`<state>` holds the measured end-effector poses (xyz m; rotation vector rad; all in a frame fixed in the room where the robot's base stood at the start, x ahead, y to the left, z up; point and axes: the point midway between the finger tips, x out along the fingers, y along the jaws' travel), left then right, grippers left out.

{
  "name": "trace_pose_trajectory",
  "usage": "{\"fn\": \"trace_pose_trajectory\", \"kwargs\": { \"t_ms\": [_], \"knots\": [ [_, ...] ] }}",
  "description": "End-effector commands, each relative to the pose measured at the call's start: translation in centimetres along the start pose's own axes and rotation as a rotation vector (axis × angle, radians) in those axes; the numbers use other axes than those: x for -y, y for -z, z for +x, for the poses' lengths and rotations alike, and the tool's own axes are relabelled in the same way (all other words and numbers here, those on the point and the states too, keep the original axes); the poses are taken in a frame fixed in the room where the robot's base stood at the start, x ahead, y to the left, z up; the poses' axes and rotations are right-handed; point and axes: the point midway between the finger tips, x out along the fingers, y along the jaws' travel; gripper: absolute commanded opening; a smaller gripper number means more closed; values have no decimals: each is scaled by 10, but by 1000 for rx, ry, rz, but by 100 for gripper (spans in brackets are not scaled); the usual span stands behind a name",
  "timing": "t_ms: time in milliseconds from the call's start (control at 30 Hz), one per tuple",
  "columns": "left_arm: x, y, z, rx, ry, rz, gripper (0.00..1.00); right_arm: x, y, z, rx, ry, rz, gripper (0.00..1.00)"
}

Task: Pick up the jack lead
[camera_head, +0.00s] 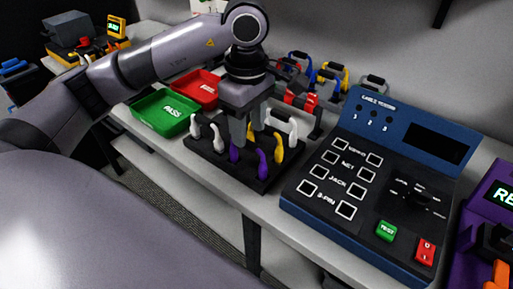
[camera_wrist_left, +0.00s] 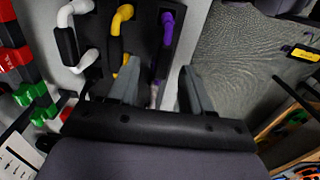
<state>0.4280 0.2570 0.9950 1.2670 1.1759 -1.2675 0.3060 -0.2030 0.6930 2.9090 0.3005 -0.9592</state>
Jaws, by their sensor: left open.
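A dark rack (camera_head: 225,172) on the bench holds several leads with coloured plugs: white (camera_head: 281,128), yellow (camera_head: 278,150) and purple (camera_head: 235,153). No label shows which of them is the jack lead. My left gripper (camera_head: 248,128) points down over the rack and is open. It hides part of the leads behind it. In the left wrist view its fingers (camera_wrist_left: 157,92) are apart, with the purple lead (camera_wrist_left: 167,25) running toward the gap and the yellow lead (camera_wrist_left: 122,20) by the left finger. I cannot tell whether either finger touches a lead. My right gripper is not in view.
A blue cable tester (camera_head: 372,165) stands right of the rack, with a purple device (camera_head: 484,205) beyond it. A green PASS tray (camera_head: 165,112) and a red tray (camera_head: 201,88) lie to the left. More looped leads (camera_head: 330,80) hang behind. The bench's front edge is close.

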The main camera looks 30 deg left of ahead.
Motion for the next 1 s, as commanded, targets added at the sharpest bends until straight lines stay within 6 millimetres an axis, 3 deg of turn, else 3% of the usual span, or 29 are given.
{"fn": "trace_pose_trajectory", "kwargs": {
  "t_ms": [267, 533, 833, 867, 1000],
  "knots": [
    [2, 0, 26, 2, 4, 0, 49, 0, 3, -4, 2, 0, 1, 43],
    [3, 2, 64, 2, 4, -1, 49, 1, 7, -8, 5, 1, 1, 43],
    [2, 1, 72, 3, 1, 1, 49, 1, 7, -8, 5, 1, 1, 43],
    [2, 1, 71, 3, 1, 1, 46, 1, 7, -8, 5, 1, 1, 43],
    [2, 1, 71, 3, 1, 1, 0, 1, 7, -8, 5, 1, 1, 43]
  ]
}}
